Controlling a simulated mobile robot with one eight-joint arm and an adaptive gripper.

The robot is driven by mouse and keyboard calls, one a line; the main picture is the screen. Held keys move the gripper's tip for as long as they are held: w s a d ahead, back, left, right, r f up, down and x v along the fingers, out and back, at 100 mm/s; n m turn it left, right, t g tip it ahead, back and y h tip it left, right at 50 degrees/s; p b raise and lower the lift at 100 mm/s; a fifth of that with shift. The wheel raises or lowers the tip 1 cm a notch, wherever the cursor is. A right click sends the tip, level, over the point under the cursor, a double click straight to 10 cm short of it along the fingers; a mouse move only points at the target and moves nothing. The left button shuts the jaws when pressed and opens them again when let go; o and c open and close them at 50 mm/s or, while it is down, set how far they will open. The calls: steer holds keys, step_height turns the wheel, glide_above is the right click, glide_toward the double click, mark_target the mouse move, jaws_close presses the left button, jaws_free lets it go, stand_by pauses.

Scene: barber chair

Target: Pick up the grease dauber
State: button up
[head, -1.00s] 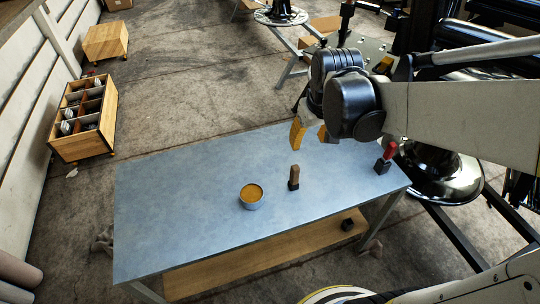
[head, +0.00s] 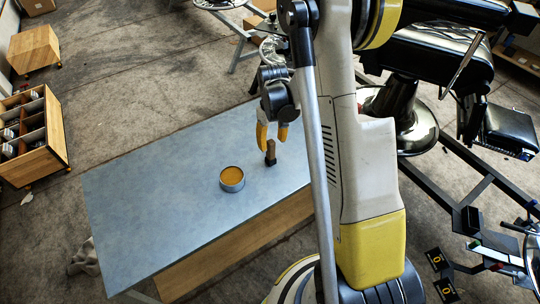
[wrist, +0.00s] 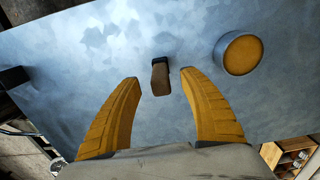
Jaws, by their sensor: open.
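The grease dauber (head: 270,152), a small upright brown handle on a black head, stands on the blue-grey table (head: 150,185) just right of a round tin of yellow-orange grease (head: 232,179). My gripper (head: 272,132) is open and empty, its yellow fingers pointing down close to the dauber's handle. In the wrist view the dauber (wrist: 160,78) shows in the gap between the two fingertips (wrist: 160,84), handle end toward me. I see no clear contact. The tin (wrist: 241,53) lies to the right of the right finger there.
My arm covers the table's right end in the head view. A dark object (wrist: 14,77) shows at the wrist view's left edge. A barber chair (head: 430,55) stands behind right; a wooden compartment box (head: 40,165) is on the floor at left. The table's left half is clear.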

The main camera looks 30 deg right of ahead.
mark_target(271, 150)
steer(key=f+b, duration=0.1)
steer(key=f, duration=0.2)
steer(key=w+f+b, duration=0.1)
steer(key=f, duration=0.1)
steer(key=shift+f+b, duration=0.3)
steer(key=shift+s+r, duration=0.1)
jaws_close()
